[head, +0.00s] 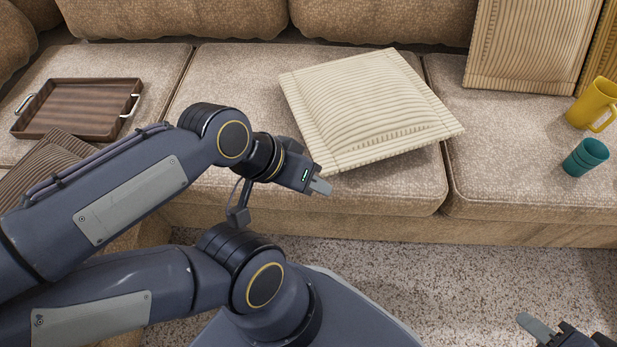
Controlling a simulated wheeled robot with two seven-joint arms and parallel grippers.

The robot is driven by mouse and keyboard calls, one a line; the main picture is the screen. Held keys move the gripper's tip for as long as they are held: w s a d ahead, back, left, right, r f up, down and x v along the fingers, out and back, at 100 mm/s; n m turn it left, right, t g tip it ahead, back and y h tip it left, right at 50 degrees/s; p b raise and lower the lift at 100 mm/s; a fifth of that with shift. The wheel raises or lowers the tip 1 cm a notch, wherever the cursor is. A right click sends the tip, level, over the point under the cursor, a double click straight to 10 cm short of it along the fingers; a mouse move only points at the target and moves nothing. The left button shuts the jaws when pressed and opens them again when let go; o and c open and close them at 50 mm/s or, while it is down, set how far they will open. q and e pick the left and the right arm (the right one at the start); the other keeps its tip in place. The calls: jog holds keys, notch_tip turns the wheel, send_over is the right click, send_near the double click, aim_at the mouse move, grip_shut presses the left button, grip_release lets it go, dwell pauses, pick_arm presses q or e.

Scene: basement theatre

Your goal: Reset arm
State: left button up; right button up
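My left gripper (318,186) is at the end of the arm that comes in from the left. It hovers in front of the sofa seat, near the lower left corner of a cream ribbed cushion (365,108). I see it side-on, and its finger gap cannot be made out. Nothing shows in it. My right gripper (540,328) is at the bottom right edge, over the speckled floor. Only part of it is in the picture, with one grey finger showing. The rest is cut off, so its opening cannot be judged.
The brown sofa (240,80) spans the view. A wooden tray (80,105) lies at its left, beside a brown cushion (45,165). A yellow mug (594,104) and a teal cup (585,157) are at the right. Another cream cushion (528,45) leans behind. Speckled floor (470,280) is clear.

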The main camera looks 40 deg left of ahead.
notch_tip(320, 180, up, 36)
jog(key=p, duration=3.5)
jog(key=shift+f, duration=0.25)
